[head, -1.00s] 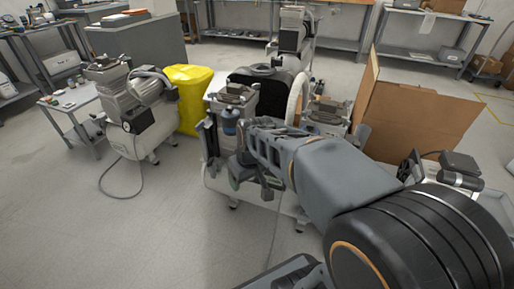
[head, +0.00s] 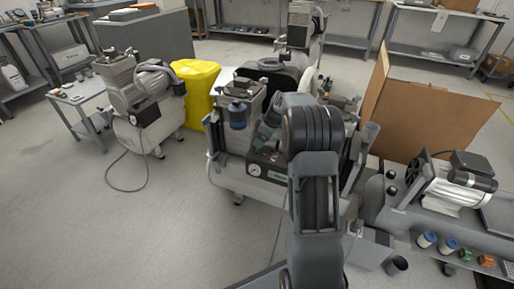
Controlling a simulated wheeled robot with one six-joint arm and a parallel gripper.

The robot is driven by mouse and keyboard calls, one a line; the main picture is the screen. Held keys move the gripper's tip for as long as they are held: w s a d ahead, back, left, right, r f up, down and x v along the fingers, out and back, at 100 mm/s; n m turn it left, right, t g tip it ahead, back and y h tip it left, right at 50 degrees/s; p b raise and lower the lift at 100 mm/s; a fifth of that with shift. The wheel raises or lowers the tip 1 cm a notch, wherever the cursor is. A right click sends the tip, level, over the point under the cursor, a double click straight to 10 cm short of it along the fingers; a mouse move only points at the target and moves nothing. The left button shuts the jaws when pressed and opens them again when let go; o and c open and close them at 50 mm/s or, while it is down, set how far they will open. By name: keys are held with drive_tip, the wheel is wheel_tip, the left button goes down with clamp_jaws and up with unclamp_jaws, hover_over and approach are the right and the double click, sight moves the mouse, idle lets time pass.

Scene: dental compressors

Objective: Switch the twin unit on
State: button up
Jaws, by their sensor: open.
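The twin unit stands in the middle of the head view, a white-tanked compressor with a left pump head (head: 240,108) and another partly hidden behind my arm. Its dark front panel (head: 268,170) carries a round white gauge (head: 254,170). A switch cannot be made out at this size. My gripper (head: 266,134) is close in front of the unit, above the panel and right of the left pump head. My own arm partly covers it, and its fingertips are hard to make out. It is open, with nothing seen in it. Contact with the unit cannot be told.
Another compressor (head: 132,105) stands at left, its cable on the floor. A yellow covered item (head: 196,92) is beside it. A cardboard box (head: 430,120) stands right. A grey bench (head: 400,222) at lower right carries a motor (head: 452,185) and several small parts. Floor at lower left is clear.

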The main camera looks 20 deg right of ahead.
drive_tip(key=b+x, duration=0.2)
drive_tip(key=x, duration=0.3)
drive_tip(key=shift+a+f, duration=0.1)
drive_tip(key=shift+f, duration=0.1)
drive_tip(key=c, duration=0.9)
